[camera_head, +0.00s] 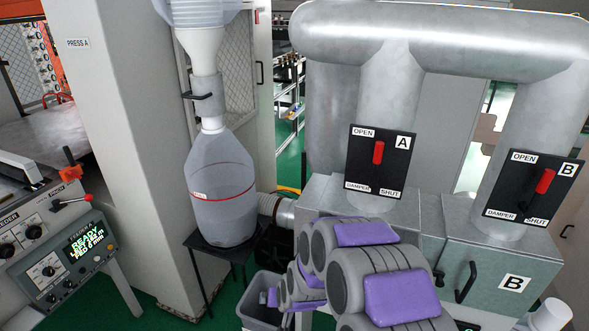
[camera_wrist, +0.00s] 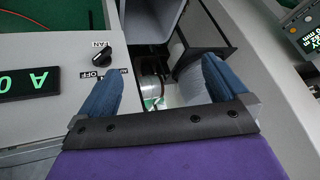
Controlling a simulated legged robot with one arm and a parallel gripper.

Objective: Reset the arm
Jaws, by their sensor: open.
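My arm (camera_head: 385,275), grey with purple panels, reaches from the bottom right toward the lower middle in the head view. Its far end is low, by a grey bin (camera_head: 258,318), and the fingertips cannot be made out there. In the wrist view my gripper (camera_wrist: 160,82) is open, with its two blue fingers wide apart and nothing between them. Beyond the fingers is a dark recess holding a shiny metal cylinder (camera_wrist: 151,78). A grey panel with a black FAN knob (camera_wrist: 103,55) and a green-lit display (camera_wrist: 30,84) lies to the left. No foil tray can be picked out.
Grey cabinets with pipes stand at the right, with damper A (camera_head: 378,153) and damper B (camera_head: 530,188) levers. A large bottle (camera_head: 222,205) stands on a black stand (camera_head: 215,252). A feeder control box (camera_head: 62,262) is at the left. Green floor shows between.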

